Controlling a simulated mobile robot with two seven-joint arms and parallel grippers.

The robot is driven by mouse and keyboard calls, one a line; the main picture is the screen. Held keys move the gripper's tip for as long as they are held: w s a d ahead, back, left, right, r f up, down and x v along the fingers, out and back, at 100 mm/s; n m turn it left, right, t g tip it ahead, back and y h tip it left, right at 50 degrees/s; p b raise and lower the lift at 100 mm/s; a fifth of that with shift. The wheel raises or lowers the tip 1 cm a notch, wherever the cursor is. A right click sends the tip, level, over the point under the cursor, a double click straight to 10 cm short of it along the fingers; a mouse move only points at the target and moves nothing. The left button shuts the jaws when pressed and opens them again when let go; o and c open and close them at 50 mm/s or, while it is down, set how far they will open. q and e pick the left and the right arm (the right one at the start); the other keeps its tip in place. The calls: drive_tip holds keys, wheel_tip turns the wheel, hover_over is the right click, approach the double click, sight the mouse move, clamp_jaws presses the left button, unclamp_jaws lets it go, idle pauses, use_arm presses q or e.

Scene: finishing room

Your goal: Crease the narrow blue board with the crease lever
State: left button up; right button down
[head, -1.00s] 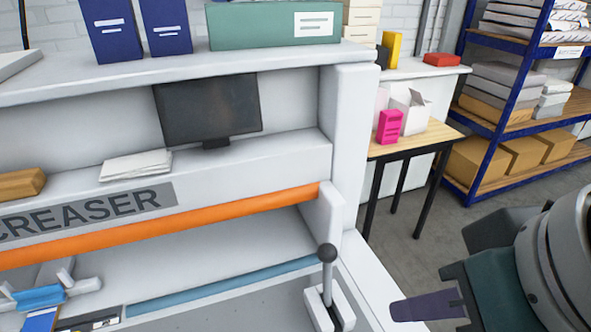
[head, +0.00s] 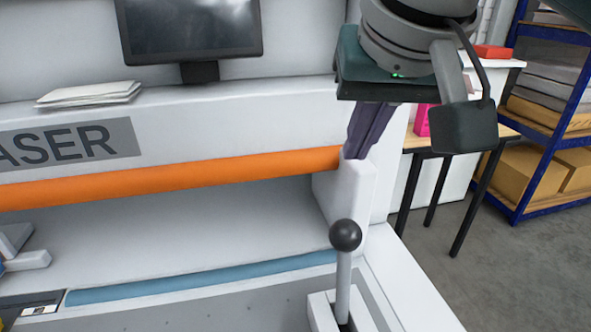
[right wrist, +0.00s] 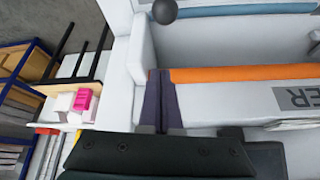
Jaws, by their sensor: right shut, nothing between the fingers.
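The crease lever (head: 342,288) stands upright in its white slotted base at the creaser's right front, with a dark ball knob. The knob (right wrist: 164,11) also shows at the top of the right wrist view. My right gripper (head: 358,155) is shut and empty, fingers pointing down, above and beyond the knob and apart from it. Its purple fingers lie together in the right wrist view (right wrist: 160,74). I cannot make out the narrow blue board in the present views. A long blue strip (head: 200,280) lies along the creaser bed. My left gripper is not in view.
The creaser's orange bar (head: 180,178) runs across behind the bed. A monitor (head: 190,28) and white papers (head: 90,95) sit on its ledge. A small table (head: 505,132) and blue shelving (head: 540,115) stand at the right, with open floor before them.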

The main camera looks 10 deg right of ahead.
wheel_tip(320, 180, down, 9)
drive_tip(key=w+p, duration=0.1)
drive_tip(key=p, duration=0.1)
drive_tip(key=shift+f, duration=0.2)
idle(0.6)
